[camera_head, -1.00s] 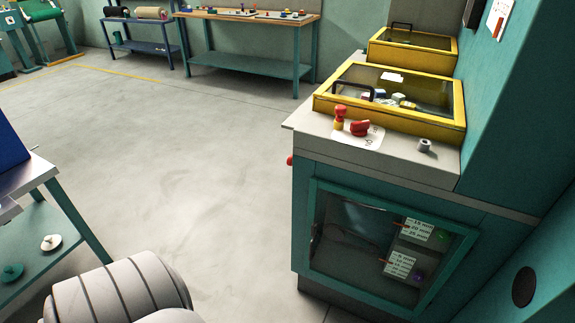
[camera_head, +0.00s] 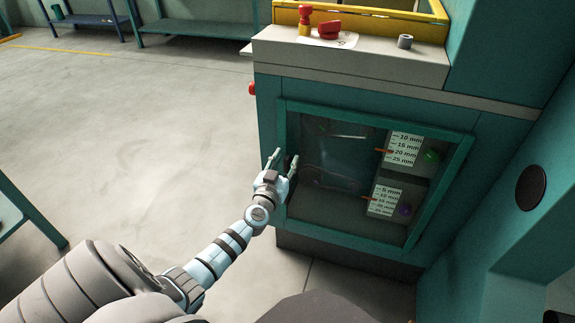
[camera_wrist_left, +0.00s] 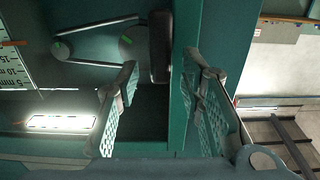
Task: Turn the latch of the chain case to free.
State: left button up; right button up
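The chain case is a teal cabinet whose front door has a teal frame (camera_head: 350,245) around a dark glass pane. Its latch (camera_head: 293,166) is a small black handle at the door's left edge, standing roughly upright. In the left wrist view the latch (camera_wrist_left: 160,47) is a dark bar beside the green frame. My left gripper (camera_head: 282,171) is at the door's left edge, close to the latch. In the wrist view its fingers (camera_wrist_left: 162,68) are spread, with the latch lying ahead between the tips; I cannot tell whether they touch it. My right gripper is not in view.
Behind the glass are scale labels (camera_head: 404,149) with red pointers and a chain loop (camera_wrist_left: 100,45) on round wheels. A red button (camera_head: 252,89) sticks out of the cabinet's left side. Red parts (camera_head: 328,30) and a grey ring (camera_head: 405,41) sit on top. The floor to the left is clear.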

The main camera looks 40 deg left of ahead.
pick_arm(q)
jog(key=shift+w+a, duration=0.25)
jog(key=shift+w, duration=0.4)
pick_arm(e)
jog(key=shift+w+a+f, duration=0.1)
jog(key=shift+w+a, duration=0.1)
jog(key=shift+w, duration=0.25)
pick_arm(q)
jog(key=shift+c, duration=0.2)
